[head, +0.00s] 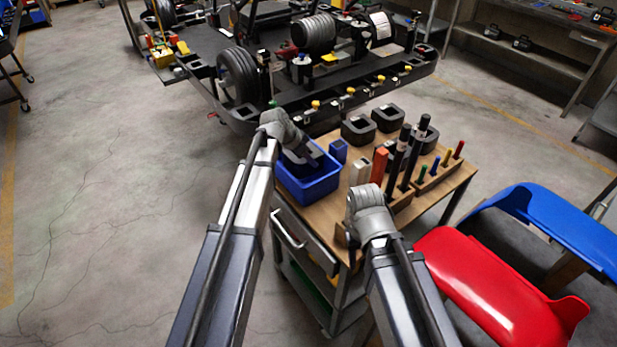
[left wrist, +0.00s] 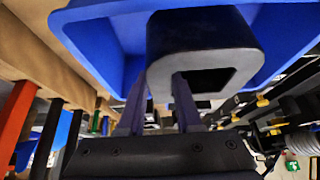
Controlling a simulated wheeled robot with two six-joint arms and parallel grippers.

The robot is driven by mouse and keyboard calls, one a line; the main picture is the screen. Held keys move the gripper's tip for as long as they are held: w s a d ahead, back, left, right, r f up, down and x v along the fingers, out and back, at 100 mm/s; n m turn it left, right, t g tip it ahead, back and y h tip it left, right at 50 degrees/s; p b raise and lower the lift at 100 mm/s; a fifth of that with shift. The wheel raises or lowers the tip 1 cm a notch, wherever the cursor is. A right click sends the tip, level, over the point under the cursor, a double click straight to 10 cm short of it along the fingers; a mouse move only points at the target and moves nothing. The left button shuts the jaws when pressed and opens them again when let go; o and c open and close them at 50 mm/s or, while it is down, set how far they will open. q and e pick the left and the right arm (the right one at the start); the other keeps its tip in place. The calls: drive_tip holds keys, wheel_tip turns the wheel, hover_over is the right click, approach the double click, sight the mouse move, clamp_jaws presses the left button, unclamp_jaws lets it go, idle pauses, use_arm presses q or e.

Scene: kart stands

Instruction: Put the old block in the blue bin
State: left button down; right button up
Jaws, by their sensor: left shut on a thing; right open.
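The black hollow block (left wrist: 200,42) is in my left gripper (left wrist: 160,90), which is shut on one of its walls, one finger inside the hollow. The blue bin (left wrist: 90,32) lies behind the block in the left wrist view. In the head view the bin (head: 318,190) stands at the near left corner of the cart top. My left gripper (head: 309,160) and the dark block (head: 292,158) are over the bin; whether the block touches its floor I cannot tell. My right gripper (head: 366,205) is open over the cart's front edge, its fingers mostly hidden by the wrist.
Several similar black blocks (head: 358,131) stand at the back of the wooden cart top (head: 452,182). A small blue block (head: 338,150), a white block (head: 360,171), an orange block (head: 379,165) and upright black rods (head: 413,152) stand right of the bin. A kart (head: 345,100) is behind; red bodywork (head: 500,285) is at right.

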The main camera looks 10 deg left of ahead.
sight(309, 170)
use_arm(q)
drive_tip(key=shift+f+b, duration=1.9)
drive_tip(key=shift+f, duration=0.4)
drive_tip(key=shift+f, duration=0.1)
drive_tip(key=shift+f, duration=0.15)
drive_tip(key=c, duration=0.6)
unclamp_jaws()
